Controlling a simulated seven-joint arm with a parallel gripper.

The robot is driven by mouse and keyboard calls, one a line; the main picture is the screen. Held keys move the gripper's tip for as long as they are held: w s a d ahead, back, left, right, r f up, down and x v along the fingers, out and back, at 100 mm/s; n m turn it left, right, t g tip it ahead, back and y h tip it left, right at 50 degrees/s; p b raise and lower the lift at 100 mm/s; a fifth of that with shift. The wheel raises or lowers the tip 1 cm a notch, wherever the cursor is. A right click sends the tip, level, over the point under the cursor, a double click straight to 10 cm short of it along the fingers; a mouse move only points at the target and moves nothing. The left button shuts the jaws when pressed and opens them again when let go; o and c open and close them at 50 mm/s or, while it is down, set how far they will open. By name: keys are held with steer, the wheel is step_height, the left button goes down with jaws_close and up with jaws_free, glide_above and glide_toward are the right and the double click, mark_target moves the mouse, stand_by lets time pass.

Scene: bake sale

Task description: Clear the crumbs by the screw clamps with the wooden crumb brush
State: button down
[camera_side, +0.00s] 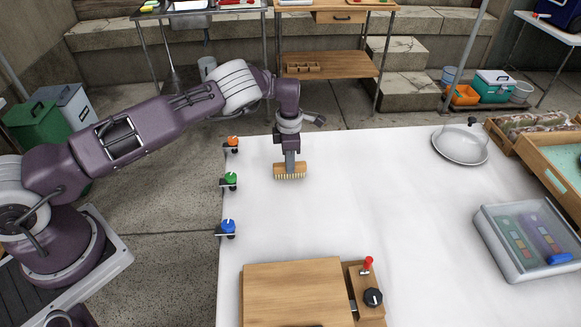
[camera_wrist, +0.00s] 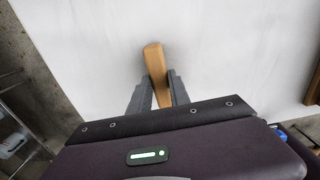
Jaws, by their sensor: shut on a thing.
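The wooden crumb brush (camera_side: 290,171) is in my gripper (camera_side: 290,160), bristles down, over the white table near its far left part. I cannot tell if the bristles touch the cloth. In the wrist view, the brush's wooden back (camera_wrist: 153,58) shows between the two grey fingers of my gripper (camera_wrist: 157,80). Three screw clamps sit along the table's left edge: an orange one (camera_side: 233,142), a green one (camera_side: 230,179) and a blue one (camera_side: 228,227). The brush is to the right of the orange and green clamps. No crumbs can be made out in either view.
A wooden board (camera_side: 292,290) and a small wooden block with a red lever and black knob (camera_side: 368,296) lie at the front. The table's middle is clear.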

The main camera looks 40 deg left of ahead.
steer(key=shift+s+d, duration=1.35)
steer(key=shift+s, duration=1.15)
steer(key=shift+s+d, duration=1.3)
steer(key=shift+s, duration=1.2)
steer(key=shift+s+d, duration=1.35)
steer(key=shift+s, duration=1.15)
steer(key=shift+w+a, duration=5.75)
steer(key=shift+a, duration=0.1)
step_height(320, 180, up, 8)
steer(key=shift+r, duration=0.15)
